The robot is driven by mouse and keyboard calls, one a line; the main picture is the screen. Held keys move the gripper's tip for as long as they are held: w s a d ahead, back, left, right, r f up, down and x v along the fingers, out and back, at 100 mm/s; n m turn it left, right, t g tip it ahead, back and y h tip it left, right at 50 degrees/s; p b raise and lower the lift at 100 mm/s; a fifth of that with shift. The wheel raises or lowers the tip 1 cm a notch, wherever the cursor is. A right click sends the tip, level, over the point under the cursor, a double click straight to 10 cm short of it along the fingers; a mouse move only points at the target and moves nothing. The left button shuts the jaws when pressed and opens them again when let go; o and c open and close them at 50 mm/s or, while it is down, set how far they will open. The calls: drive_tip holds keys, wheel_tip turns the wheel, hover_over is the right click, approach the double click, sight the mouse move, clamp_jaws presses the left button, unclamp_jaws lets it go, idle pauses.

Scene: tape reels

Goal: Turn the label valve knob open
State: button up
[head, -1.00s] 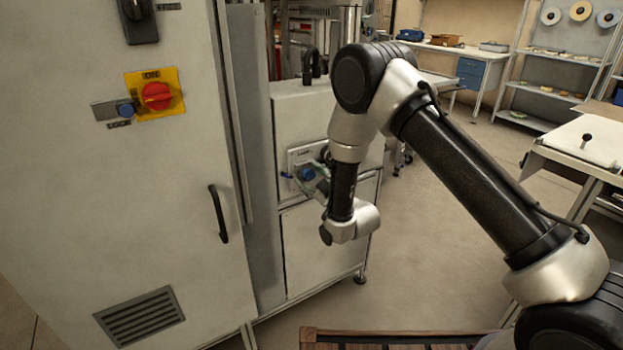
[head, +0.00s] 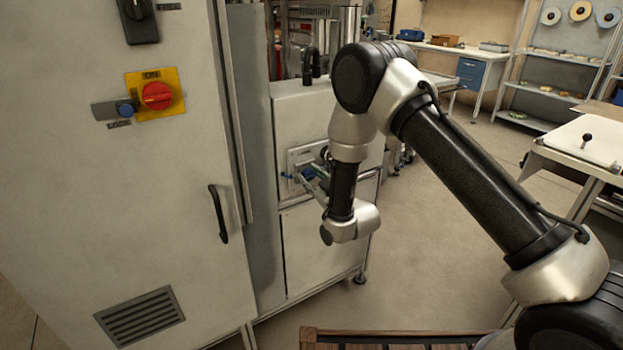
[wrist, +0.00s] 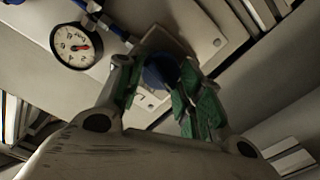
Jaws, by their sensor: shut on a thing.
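The label valve knob is a blue knob (wrist: 160,70) on a pale plate on the low machine. In the wrist view it sits between the two green-padded fingers of my gripper (wrist: 159,95), which is shut on it. In the head view a small part of the blue knob (head: 306,173) shows past the fingers. My arm and wrist hide much of my gripper (head: 312,180) there. The plate's lettering is too small to read, and the knob's exact turn angle is hard to tell.
A pressure gauge (wrist: 76,45) with a blue hose is beside the knob. A tall cabinet (head: 110,210) with a red switch (head: 156,96) and black handle (head: 218,213) stands at left. A wooden-edged surface (head: 400,337) is at the bottom. Open floor (head: 440,220) lies right of the machine.

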drive_tip(key=m, duration=0.4)
drive_tip(key=shift+m, duration=0.3)
drive_tip(key=m, duration=0.3)
drive_tip(key=shift+d+m, duration=0.1)
drive_tip(key=shift+m, duration=0.2)
drive_tip(key=m, duration=0.3)
drive_tip(key=shift+w+m, duration=0.1)
drive_tip(key=shift+m, duration=0.2)
drive_tip(key=shift+d+f+m, duration=0.1)
drive_tip(key=shift+m, duration=1.8)
drive_tip(key=o, duration=1)
